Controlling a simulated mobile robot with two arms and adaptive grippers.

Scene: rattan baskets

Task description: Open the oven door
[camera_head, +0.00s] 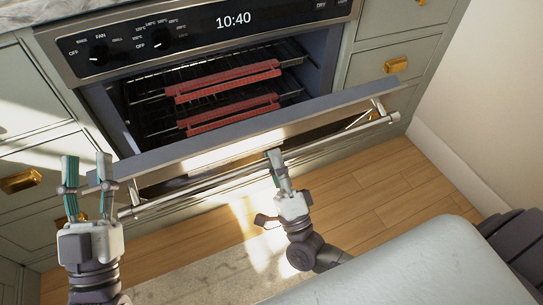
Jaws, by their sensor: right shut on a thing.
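The oven door (240,131) is tilted down and outward, partly open, with the dark oven cavity and its racks showing behind it. A long metal handle bar (345,139) runs along the door's front on brackets. My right gripper (275,158) is shut on the handle bar near its middle. My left gripper (87,172) stands upright at the left end of the door and handle. Its two fingers are apart with nothing seen between them.
Red guards (222,82) edge the racks inside. The control panel (200,30) with knobs and a clock is above. Drawers with brass pulls (396,64) flank the oven. A wall is at right. Wooden floor (375,187) and a pale rug (195,280) lie in front.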

